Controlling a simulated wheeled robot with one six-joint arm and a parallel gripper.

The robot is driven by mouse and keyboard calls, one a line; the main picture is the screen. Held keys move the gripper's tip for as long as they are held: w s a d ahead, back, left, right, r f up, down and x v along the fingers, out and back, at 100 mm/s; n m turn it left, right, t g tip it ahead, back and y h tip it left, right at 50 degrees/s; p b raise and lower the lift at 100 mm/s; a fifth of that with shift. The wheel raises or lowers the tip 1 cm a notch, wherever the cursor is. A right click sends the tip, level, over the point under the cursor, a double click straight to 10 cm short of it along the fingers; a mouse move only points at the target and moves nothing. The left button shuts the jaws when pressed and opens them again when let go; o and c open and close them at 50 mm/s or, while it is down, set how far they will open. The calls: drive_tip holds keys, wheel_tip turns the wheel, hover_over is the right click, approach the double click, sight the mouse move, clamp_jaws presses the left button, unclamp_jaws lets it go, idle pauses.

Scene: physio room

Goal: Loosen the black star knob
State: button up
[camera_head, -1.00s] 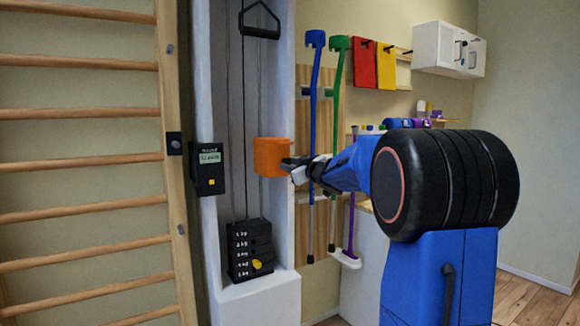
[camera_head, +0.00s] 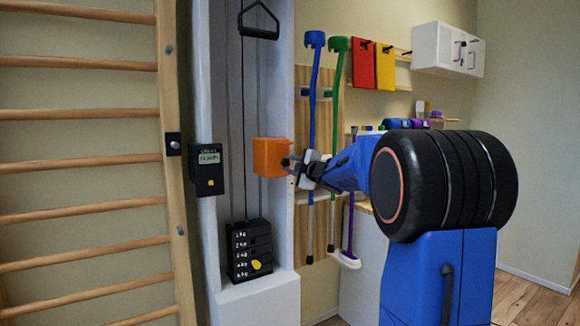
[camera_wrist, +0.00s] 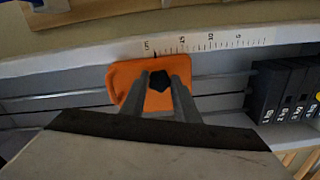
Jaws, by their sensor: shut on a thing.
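The black star knob (camera_wrist: 160,81) sits on the face of an orange block (camera_wrist: 123,77), which is mounted on the white cable column. In the wrist view my gripper (camera_wrist: 161,84) has one finger on each side of the knob and is shut on it. In the head view my gripper (camera_head: 291,168) reaches the right side of the orange block (camera_head: 268,157). The knob is mostly hidden there by the fingers.
A printed scale (camera_wrist: 205,42) runs along the column beside the block. A black weight stack (camera_head: 249,249) stands below, and a black display box (camera_head: 207,171) is at left. Blue (camera_head: 312,110) and green (camera_head: 336,110) crutches hang close behind my arm.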

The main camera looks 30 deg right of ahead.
drive_tip(key=n, duration=1.1)
drive_tip(key=shift+r, duration=0.1)
drive_tip(key=n, duration=0.4)
drive_tip(key=shift+a, duration=0.1)
drive_tip(key=n, duration=0.7)
drive_tip(key=shift+a+r+n, duration=0.1)
drive_tip(key=shift+a+n, duration=0.05)
drive_tip(key=shift+n, duration=0.25)
drive_tip(key=n, duration=0.3)
drive_tip(key=shift+a+n, duration=0.1)
drive_tip(key=shift+n, duration=2.1)
